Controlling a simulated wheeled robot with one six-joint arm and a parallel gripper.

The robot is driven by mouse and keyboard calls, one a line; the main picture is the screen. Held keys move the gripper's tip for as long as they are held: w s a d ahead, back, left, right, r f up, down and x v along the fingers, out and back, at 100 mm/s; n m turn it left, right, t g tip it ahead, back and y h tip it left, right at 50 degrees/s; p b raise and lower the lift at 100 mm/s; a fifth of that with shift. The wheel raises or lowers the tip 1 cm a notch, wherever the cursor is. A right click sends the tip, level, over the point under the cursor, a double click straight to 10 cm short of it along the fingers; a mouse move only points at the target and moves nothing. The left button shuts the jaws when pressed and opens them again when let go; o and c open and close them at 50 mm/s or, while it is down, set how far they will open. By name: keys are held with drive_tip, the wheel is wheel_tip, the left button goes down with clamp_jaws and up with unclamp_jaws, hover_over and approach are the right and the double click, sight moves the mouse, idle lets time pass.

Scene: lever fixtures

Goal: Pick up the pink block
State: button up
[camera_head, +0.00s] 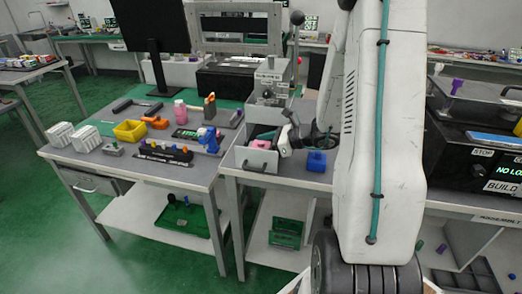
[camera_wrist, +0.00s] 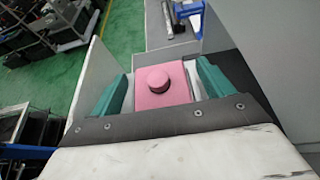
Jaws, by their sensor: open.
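The pink block (camera_wrist: 150,93) has a round knob on its top and shows between the two teal fingers of my gripper (camera_wrist: 161,82) in the wrist view. The fingers are spread on either side of it, and whether they touch it I cannot tell. In the head view the pink block (camera_head: 261,144) shows small inside a grey open-topped drawer (camera_head: 256,160), with my gripper (camera_head: 283,143) at its right side. The lower part of the block is hidden.
The drawer walls stand close around my gripper. A blue block (camera_head: 316,161) sits on the bench to the right of the drawer. A lever fixture (camera_head: 269,85) stands behind.

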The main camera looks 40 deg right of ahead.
drive_tip(key=c, duration=1.3)
